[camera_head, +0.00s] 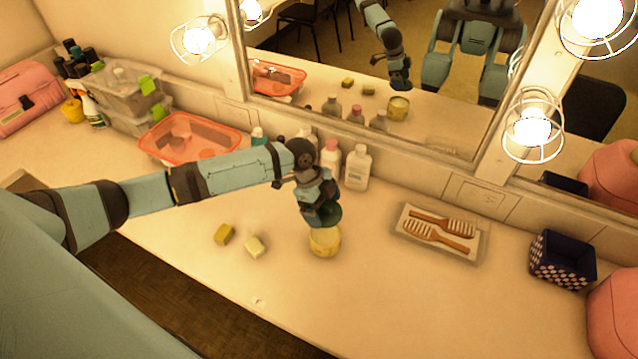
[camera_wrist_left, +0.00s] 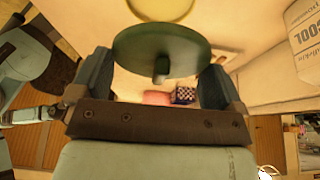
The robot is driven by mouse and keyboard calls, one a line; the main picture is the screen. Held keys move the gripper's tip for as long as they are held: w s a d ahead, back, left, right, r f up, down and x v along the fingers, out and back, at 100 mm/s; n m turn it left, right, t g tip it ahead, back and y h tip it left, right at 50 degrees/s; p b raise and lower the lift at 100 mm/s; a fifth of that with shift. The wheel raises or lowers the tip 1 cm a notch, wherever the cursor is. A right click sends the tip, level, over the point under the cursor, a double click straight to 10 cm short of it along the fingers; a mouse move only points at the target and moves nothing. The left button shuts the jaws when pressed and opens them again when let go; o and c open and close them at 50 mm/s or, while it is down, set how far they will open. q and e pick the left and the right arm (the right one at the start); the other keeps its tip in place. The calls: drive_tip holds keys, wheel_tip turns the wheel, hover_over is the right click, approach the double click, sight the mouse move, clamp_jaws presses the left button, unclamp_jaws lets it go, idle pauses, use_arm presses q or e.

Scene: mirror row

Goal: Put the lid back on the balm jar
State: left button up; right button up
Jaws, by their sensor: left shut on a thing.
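The balm jar (camera_head: 324,242) is a small yellow jar standing on the counter in the middle of the head view. Its pale rim also shows at the top of the left wrist view (camera_wrist_left: 160,8). The lid (camera_wrist_left: 162,50) is a dark green disc with a small knob. My left gripper (camera_wrist_left: 160,80) is shut on the lid, with one finger on each side. In the head view the lid (camera_head: 328,216) is at or just above the jar's top. I cannot tell whether they touch.
Two yellow sponges (camera_head: 224,234) (camera_head: 255,247) lie left of the jar. White bottles (camera_head: 357,168) stand behind, by the mirror. A tray (camera_head: 402,226) with two wooden brushes, a dotted box (camera_head: 562,262) and a red basket (camera_head: 190,140) are farther off.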

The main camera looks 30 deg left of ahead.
sight(320, 211)
use_arm(q)
drive_tip(key=shift+s+d, duration=0.2)
drive_tip(key=shift+d, duration=0.05)
drive_tip(key=shift+s+d+f, duration=0.1)
drive_tip(key=shift+d+f, duration=0.05)
drive_tip(key=shift+f, duration=0.1)
wheel_tip(320, 211, down, 4)
drive_tip(key=b, duration=0.3)
use_arm(e)
drive_tip(key=f, duration=0.2)
drive_tip(key=shift+w+a+f, duration=0.1)
drive_tip(key=shift+a+f, duration=0.1)
drive_tip(key=shift+f, duration=0.2)
use_arm(q)
drive_tip(key=shift+f+b, duration=0.75)
drive_tip(key=shift+f, duration=0.15)
use_arm(e)
drive_tip(key=shift+f, duration=0.45)
use_arm(q)
drive_tip(key=shift+f, duration=0.25)
use_arm(e)
drive_tip(key=shift+d+f, duration=0.15)
drive_tip(key=shift+f, duration=0.05)
use_arm(q)
drive_tip(key=shift+r+p, duration=0.1)
drive_tip(key=shift+p, duration=0.25)
use_arm(e)
drive_tip(key=shift+w+r, duration=0.1)
drive_tip(key=shift+r, duration=0.35)
